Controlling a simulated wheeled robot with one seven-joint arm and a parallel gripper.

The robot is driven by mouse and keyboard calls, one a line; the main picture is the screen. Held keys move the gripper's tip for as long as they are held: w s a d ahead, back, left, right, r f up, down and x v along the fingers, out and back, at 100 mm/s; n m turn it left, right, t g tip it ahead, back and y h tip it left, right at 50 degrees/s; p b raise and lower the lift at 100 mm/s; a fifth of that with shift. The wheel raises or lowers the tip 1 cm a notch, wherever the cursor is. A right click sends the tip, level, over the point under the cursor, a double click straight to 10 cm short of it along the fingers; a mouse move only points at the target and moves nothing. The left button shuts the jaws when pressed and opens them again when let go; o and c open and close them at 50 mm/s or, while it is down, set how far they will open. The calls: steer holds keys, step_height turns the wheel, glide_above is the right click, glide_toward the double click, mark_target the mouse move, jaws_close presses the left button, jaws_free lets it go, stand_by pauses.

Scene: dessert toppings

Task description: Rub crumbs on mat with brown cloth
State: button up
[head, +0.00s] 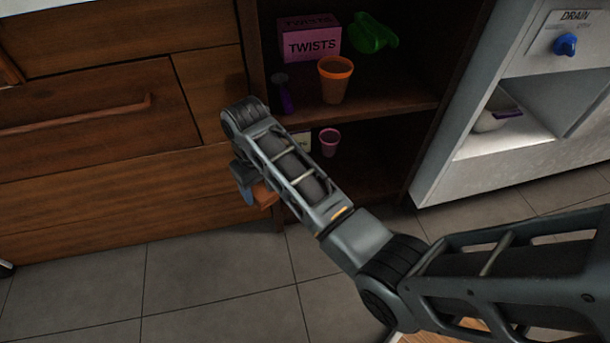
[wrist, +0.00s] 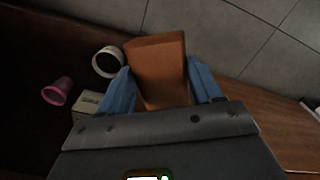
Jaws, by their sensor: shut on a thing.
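My gripper (wrist: 160,78) has its two blue fingers on either side of a brown, block-shaped thing (wrist: 156,62) and is shut on it. Its shape looks stiff and boxy, and I cannot tell whether it is the brown cloth. In the head view my gripper (head: 248,190) is low in front of the open shelf, mostly hidden behind my arm. A bit of the brown thing (head: 265,195) shows beside the fingers. I see no mat and no crumbs in either view.
The open shelf holds a pink TWISTS box (head: 309,40), a green item (head: 373,34), an orange-rimmed cup (head: 335,80) and, lower, a pink cup (head: 330,142). A white ring-like item (wrist: 107,62) shows there too. Wooden drawers (head: 100,105) stand left, a grey DRAIN unit (head: 460,150) right.

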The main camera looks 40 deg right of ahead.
steer(key=w+a+r, duration=0.2)
steer(key=w+a, duration=0.1)
steer(key=w, duration=0.1)
steer(key=shift+w+a+r, duration=0.15)
steer(key=shift+w+r, duration=0.05)
steer(key=shift+r, duration=0.05)
